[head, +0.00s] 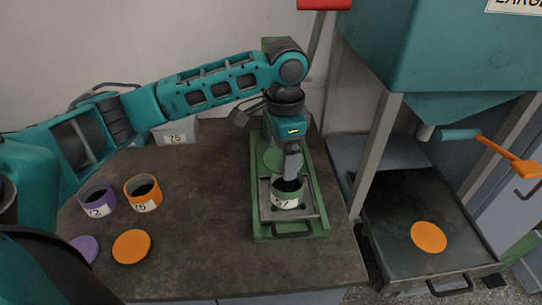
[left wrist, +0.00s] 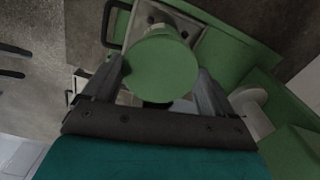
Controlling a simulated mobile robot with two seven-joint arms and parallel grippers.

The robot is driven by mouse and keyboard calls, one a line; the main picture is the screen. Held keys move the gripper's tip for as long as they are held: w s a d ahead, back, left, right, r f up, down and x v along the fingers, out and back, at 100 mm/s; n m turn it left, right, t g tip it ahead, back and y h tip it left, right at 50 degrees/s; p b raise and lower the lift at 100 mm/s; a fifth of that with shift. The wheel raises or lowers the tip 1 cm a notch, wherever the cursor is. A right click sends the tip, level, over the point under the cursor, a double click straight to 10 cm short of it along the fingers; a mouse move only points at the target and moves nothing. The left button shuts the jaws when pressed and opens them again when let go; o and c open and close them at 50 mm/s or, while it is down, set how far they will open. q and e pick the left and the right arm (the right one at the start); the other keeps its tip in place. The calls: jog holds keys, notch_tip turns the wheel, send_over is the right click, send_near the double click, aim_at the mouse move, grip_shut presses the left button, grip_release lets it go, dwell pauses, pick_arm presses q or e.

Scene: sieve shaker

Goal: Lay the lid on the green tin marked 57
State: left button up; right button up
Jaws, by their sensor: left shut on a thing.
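The green tin (head: 276,196) with a white label, its number partly readable as 57, stands upright on the plate of the green shaker (head: 262,226). Its dark opening shows, so its top is uncovered. My left gripper (head: 291,173) points down just above and behind the tin. It is shut on the green lid (left wrist: 162,68), a round disc between the two fingers (left wrist: 160,85) in the left wrist view. The lid hides part of the tin in the left wrist view. My right gripper is out of view.
On the dark table (head: 200,240) at left stand an open purple tin (head: 97,201) and an open orange tin (head: 143,193), with a purple lid (head: 85,249) and orange lid (head: 132,246) nearby. A grey box marked 75 (head: 176,134) is behind. A teal hopper (head: 445,50) stands right.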

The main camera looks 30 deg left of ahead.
pick_arm(q)
jog(key=shift+w+d, duration=0.35)
jog(key=shift+w, duration=0.55)
notch_tip(320, 180, down, 3)
jog(key=shift+s+a+r, duration=0.1)
jog(key=shift+s, duration=0.05)
jog(key=shift+f, duration=1.55)
jog(key=shift+f, duration=0.5)
jog(key=o, duration=0.8)
notch_tip(320, 180, up, 13)
jog(key=shift+f, duration=0.1)
dwell(0.4)
